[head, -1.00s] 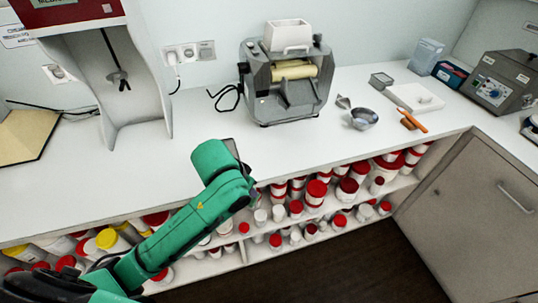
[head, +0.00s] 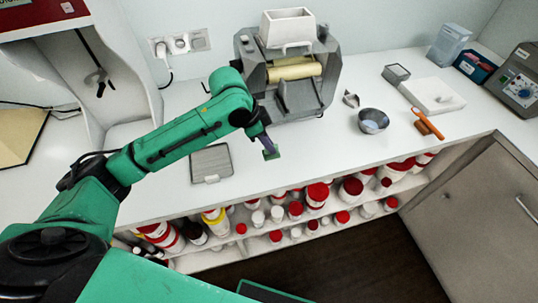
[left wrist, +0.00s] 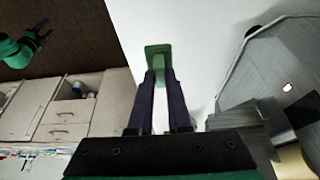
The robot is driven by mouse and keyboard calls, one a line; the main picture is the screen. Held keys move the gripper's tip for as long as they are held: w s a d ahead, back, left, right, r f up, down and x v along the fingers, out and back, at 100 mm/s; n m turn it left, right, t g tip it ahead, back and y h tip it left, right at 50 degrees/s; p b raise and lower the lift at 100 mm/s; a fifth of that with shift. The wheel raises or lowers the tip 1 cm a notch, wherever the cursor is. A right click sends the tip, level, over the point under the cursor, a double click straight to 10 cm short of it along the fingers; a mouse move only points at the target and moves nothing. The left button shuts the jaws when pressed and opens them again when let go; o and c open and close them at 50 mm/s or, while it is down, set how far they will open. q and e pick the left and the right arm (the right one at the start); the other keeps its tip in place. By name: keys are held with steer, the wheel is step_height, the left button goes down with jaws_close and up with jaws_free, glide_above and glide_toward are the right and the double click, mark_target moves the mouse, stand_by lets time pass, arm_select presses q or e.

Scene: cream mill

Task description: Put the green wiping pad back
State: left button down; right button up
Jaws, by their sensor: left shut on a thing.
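The green wiping pad (head: 271,154) is a small green piece at the tip of my left gripper (head: 267,145), in front of the roller mill. In the left wrist view the pad (left wrist: 158,50) shows between and beyond the dark fingertips of my left gripper (left wrist: 160,74), which is shut on it. The pad is over the white worktop; I cannot tell whether it touches it. A green arm with a dark gripper, my right gripper (left wrist: 40,32), shows small at the upper left of the left wrist view; its jaw opening is too small to tell.
The roller mill (head: 285,75) stands behind the pad. A flat grey tray (head: 211,164) lies left of it. A metal bowl (head: 373,121), small grey dish (head: 396,74), white slab (head: 432,95) and orange-handled tool (head: 429,126) are to the right. Shelves of jars run below the worktop's front edge.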

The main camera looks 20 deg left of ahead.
mark_target(266, 154)
arm_select(q)
step_height(266, 154, down, 6)
steer(key=shift+p, duration=0.4)
steer(key=shift+f, duration=0.25)
arm_select(e)
steer(key=shift+w+d+r, duration=0.25)
steer(key=shift+w+r, duration=0.3)
steer(key=shift+w, duration=0.05)
arm_select(q)
steer(key=c, duration=0.9)
jaws_free()
steer(key=shift+o, duration=0.2)
steer(key=b+v, duration=0.1)
steer(key=v, duration=1.1)
arm_select(e)
steer(key=shift+f, duration=0.7)
steer(key=shift+a, duration=0.1)
